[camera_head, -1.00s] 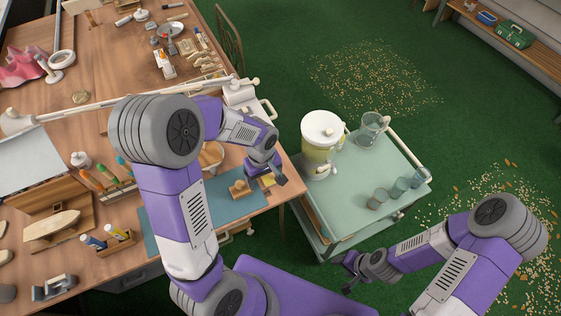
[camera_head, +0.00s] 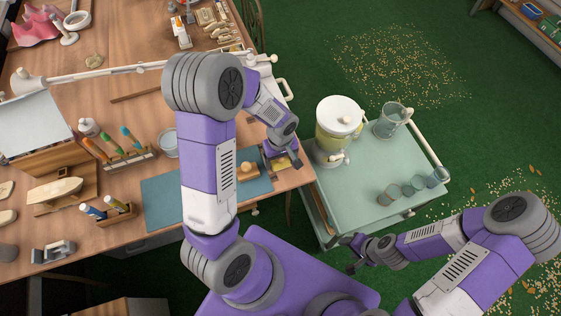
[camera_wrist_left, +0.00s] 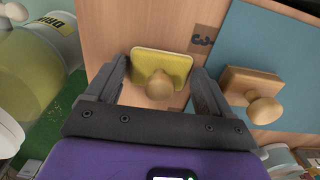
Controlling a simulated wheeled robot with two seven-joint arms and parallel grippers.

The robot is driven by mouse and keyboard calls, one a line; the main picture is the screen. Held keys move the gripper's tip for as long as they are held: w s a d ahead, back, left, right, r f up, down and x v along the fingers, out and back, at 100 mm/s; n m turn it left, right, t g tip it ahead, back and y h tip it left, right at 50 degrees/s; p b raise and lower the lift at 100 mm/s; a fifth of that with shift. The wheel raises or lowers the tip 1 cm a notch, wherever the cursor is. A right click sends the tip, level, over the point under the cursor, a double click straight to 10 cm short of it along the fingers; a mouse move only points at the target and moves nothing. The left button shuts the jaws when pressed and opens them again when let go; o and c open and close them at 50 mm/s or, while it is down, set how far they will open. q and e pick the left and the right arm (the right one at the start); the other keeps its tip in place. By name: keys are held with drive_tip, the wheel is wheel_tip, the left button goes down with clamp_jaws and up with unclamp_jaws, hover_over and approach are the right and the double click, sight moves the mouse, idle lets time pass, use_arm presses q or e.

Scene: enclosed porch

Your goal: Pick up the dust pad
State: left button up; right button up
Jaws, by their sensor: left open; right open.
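The dust pad, which I take to be the yellow square pad with a round wooden knob (camera_wrist_left: 178,62), lies on the wooden table in the left wrist view. In the head view the yellow pad (camera_head: 283,163) is partly hidden under my left gripper, near the table's right edge. My left gripper (camera_head: 279,157) is open above it, its fingers pointing down. In the left wrist view the fingers (camera_wrist_left: 160,72) stand on either side of the pad and knob, apart from the knob. My right gripper (camera_head: 350,256) is open and empty, low beside the cart.
A wooden block with a knob (camera_wrist_left: 238,82) sits close by on the blue mat (camera_head: 160,200). A green cart (camera_head: 360,182) with a drink dispenser (camera_head: 335,135), a pitcher (camera_head: 389,122) and several cups stands right of the table. A tool rack (camera_head: 128,160) lies to the left.

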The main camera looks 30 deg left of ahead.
use_arm(q)
drive_tip(key=shift+r, duration=0.1)
drive_tip(key=c, duration=0.9)
